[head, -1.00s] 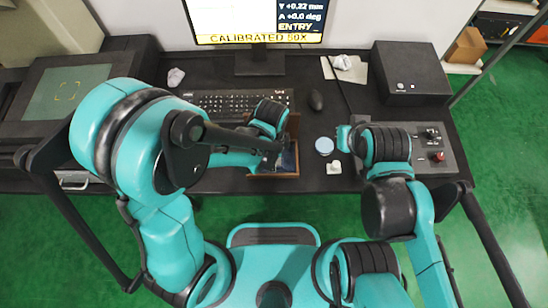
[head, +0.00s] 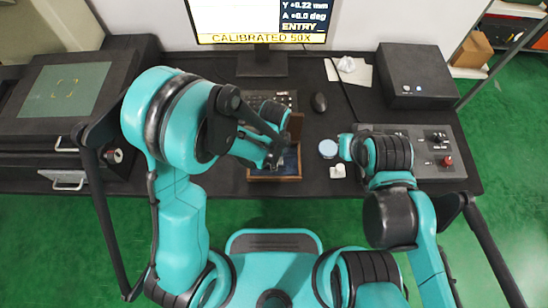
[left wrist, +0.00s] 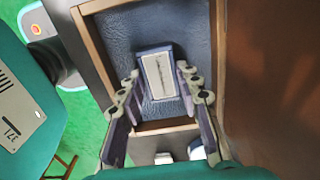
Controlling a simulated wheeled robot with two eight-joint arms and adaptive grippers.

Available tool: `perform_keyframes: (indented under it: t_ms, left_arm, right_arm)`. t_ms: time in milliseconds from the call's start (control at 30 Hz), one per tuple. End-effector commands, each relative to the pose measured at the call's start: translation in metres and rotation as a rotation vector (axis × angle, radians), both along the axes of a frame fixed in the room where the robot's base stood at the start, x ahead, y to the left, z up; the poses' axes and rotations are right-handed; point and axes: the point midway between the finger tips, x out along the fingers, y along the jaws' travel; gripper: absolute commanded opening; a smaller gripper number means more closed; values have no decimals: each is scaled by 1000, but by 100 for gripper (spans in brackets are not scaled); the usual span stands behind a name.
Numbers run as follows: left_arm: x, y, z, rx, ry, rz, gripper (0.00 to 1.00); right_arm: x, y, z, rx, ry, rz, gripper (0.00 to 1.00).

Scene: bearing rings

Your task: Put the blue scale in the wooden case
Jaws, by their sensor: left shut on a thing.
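The wooden case (head: 262,179) stands open on the black desk, with a dark blue lining and its lid raised. In the left wrist view the case's wooden rim (left wrist: 92,40) frames the padded lining, and the brown lid fills the right side. My left gripper (head: 276,163) is over the case. In the left wrist view its fingers (left wrist: 158,84) are shut on the blue scale (left wrist: 158,74), a small block with a pale marked face. The scale is within the case's outline; I cannot tell whether it touches the lining. My right gripper (head: 346,147) is by a round pale blue-topped item; its fingers are unclear.
The round pale item (head: 328,149) and a small white piece (head: 338,171) stand right of the case. A keyboard (head: 268,98), mouse (head: 319,102) and monitor (head: 262,22) are behind it. A black box (head: 415,78) and a control panel (head: 437,150) are at the right.

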Motion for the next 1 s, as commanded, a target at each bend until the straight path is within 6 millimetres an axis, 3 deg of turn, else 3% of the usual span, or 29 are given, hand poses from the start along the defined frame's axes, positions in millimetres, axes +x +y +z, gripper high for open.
perform_keyframes:
  t_ms: [33, 67, 100, 133, 533, 1000]
  left_arm:
    - [0, 0, -3, 0, 0, 0, 4]
    - [0, 0, -2, 0, 0, 0, 42]
    - [0, 0, -2, 0, 0, 0, 52]
    - [0, 0, -1, 0, 0, 0, 54]
    - [0, 0, 6, 0, 0, 0, 54]
    - [0, 0, 103, 0, 0, 0, 54]
  right_arm:
    - [0, 0, -3, 0, 0, 0, 0]
    - [0, 0, -2, 0, 0, 0, 0]
    - [0, 0, -2, 0, 0, 0, 0]
    - [0, 0, -2, 0, 0, 0, 0]
    - [0, 0, 5, 0, 0, 0, 0]
    - [0, 0, 44, 0, 0, 0, 0]
